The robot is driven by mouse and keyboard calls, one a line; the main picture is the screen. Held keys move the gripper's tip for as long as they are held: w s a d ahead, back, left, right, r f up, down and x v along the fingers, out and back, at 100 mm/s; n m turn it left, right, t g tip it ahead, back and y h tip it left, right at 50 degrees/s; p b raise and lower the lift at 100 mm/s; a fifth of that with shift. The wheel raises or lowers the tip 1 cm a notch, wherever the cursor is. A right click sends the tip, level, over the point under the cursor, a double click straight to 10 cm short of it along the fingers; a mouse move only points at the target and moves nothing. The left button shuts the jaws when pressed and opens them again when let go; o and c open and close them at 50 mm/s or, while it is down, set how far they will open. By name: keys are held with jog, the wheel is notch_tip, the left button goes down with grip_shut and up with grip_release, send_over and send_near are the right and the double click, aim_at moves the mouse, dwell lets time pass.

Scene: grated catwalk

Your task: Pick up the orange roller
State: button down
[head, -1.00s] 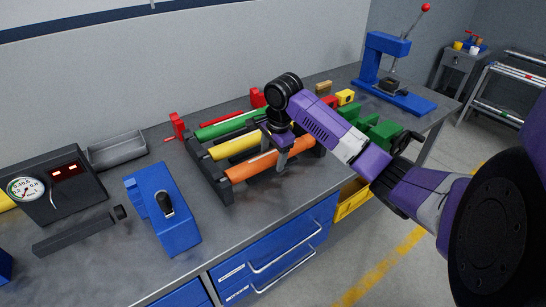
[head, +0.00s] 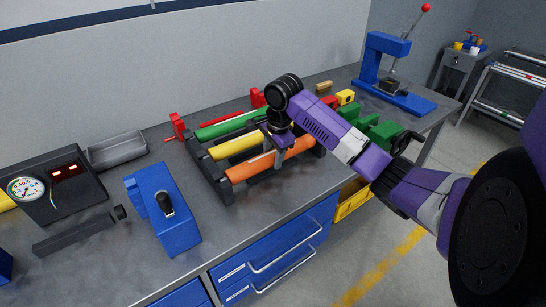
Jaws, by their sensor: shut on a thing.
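The orange roller (head: 250,167) lies in the front place of a dark roller rack (head: 222,186) on the grey workbench. A yellow roller (head: 234,147) and a green roller (head: 222,128) lie behind it in the same rack. My gripper (head: 278,158) points down at the orange roller, right of its middle, and is shut on it. The far finger is partly hidden. I cannot tell whether the roller is clear of its supports.
A blue block with a dark knob (head: 165,215) stands left of the rack, near a gauge box (head: 55,188) and a grey tray (head: 117,150). Green parts (head: 378,130) and a blue press (head: 390,75) stand to the right. Bare bench lies in front of the rack.

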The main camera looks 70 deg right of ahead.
aim_at(273, 152)
jog(key=shift+r, duration=0.2)
notch_tip(273, 152, up, 20)
jog(key=p, duration=0.2)
jog(key=shift+f, duration=0.15)
dwell(1.1)
